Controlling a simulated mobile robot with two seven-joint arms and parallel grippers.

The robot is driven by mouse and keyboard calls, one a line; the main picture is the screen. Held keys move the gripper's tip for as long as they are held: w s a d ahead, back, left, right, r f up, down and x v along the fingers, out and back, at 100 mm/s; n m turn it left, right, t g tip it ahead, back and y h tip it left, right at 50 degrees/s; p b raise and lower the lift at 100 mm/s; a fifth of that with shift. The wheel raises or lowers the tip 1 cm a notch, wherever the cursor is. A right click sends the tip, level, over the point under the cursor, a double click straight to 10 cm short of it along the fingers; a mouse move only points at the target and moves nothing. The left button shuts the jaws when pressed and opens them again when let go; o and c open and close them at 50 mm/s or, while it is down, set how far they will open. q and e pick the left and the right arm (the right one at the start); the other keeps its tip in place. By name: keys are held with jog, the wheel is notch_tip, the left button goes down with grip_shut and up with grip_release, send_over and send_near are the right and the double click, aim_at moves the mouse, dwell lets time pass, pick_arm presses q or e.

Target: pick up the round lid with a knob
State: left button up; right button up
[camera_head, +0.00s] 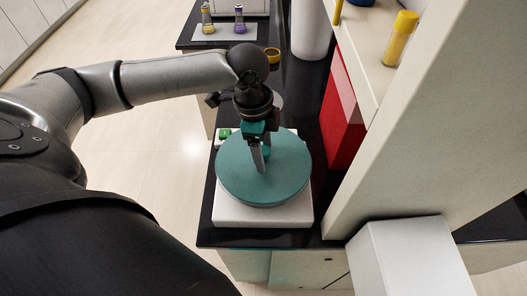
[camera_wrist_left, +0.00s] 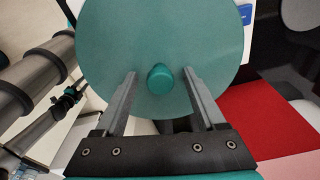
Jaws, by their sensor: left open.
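The round teal lid (camera_head: 288,181) lies flat on top of a white device (camera_head: 262,214) on the black counter. In the left wrist view the open fingers (camera_wrist_left: 161,75) lie on either side of the knob, with gaps on both sides. I cannot tell whether the fingertips touch the lid. In the head view the fingers partly hide the knob.
A red panel (camera_head: 342,115) and a pale upright wall (camera_head: 425,110) stand close on the right. A white box (camera_head: 412,258) is at the lower right. Two small flasks, one yellow (camera_head: 207,20) and one purple (camera_head: 240,20), stand at the back. A yellow bottle (camera_head: 400,38) stands on a shelf.

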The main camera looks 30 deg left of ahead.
pick_arm(q)
jog(key=shift+f, duration=0.1)
jog(key=shift+c, duration=0.2)
grip_shut()
dwell(0.5)
